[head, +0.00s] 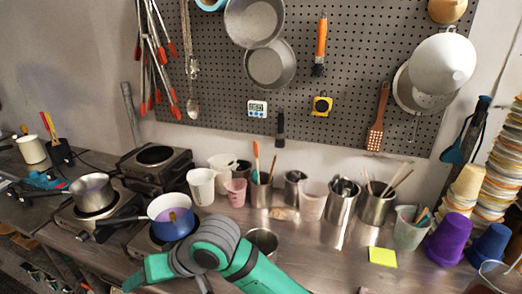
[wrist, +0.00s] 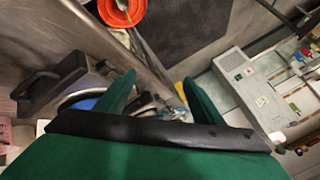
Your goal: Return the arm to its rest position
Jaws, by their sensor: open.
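My arm (head: 238,262) is green and dark grey and rises from the bottom of the head view, bent at a joint in front of the blue pot. The gripper's fingertips are not clear in the head view. In the wrist view my gripper (wrist: 158,97) shows two green fingers set apart, with nothing held between them. A blue pot (head: 178,228) with a white inside sits on a burner just behind the arm. Part of a blue-rimmed pot (wrist: 82,101) also shows beside the left finger in the wrist view.
A metal pot (head: 92,192) stands on another burner at left. Cups and metal tins (head: 341,203) with tools line the wall. A purple bucket (head: 453,240) and stacked cups (head: 492,165) stand at right. The front bench by a yellow note (head: 382,257) has some bare room.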

